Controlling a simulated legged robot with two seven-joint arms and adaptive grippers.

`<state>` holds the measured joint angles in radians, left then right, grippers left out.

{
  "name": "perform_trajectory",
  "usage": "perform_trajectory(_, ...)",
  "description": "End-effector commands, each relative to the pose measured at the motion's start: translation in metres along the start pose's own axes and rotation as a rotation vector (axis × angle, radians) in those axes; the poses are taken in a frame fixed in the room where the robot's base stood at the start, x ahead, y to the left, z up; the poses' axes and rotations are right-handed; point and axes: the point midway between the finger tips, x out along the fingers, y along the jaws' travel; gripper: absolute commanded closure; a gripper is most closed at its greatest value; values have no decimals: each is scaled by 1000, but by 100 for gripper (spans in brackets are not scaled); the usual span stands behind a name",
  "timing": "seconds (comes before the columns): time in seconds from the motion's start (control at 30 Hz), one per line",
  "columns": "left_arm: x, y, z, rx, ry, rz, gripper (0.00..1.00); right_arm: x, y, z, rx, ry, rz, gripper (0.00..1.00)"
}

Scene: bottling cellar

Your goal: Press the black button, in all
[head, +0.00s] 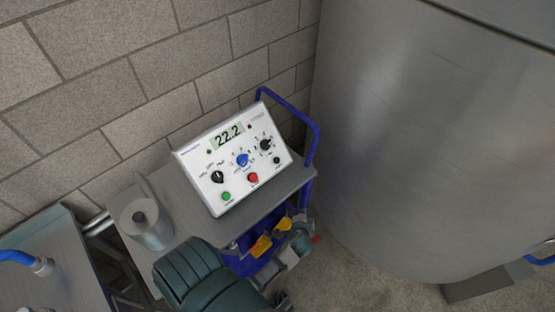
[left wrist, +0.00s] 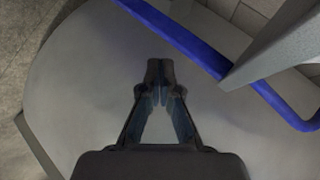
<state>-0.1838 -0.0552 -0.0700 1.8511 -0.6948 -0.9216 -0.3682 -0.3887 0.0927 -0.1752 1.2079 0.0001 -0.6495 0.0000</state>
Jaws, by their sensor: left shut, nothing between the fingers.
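A white control box (head: 232,165) with a display reading 22.2 stands on the cart top in the head view. A small black button (head: 277,160) is at the right of its sloped face. A red button (head: 253,177) and a green button (head: 226,196) are along the front. My left gripper (head: 302,238) is low beside the cart's right front, apart from the box and partly hard to make out. The left wrist view shows its fingers (left wrist: 158,76) shut and empty. The box is not clear in that view. My right gripper is not in view.
The grey cart top (head: 185,205) has a blue handle (head: 313,145) at right and carries a metal cylinder (head: 147,223) at left. A large metal tank (head: 420,130) stands close on the right. A block wall (head: 130,80) is behind.

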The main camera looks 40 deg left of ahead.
Motion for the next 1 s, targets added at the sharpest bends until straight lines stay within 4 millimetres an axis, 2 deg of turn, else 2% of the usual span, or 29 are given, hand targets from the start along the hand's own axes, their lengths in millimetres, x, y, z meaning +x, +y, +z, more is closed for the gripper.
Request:
perform_trajectory(0.03,-8,-35,-14,17,5,-75,100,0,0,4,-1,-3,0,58)
perform_trajectory(0.1,-22,-78,-27,50,-4,-179,100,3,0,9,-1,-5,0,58)
perform_trajectory(0.2,-43,-134,-37,86,-33,-312,100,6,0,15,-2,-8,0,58)
perform_trajectory(0.3,-64,-176,-42,111,-70,-417,100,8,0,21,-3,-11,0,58)
perform_trajectory(0.4,-81,-204,-42,125,-103,-486,100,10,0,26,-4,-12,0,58)
perform_trajectory(0.5,-90,-220,-42,133,-125,-525,100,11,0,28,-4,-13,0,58)
perform_trajectory(0.6,-93,-225,-41,136,-133,-539,100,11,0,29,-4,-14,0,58)
perform_trajectory(1.0,-91,-224,-39,137,-133,-538,100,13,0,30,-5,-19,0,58)
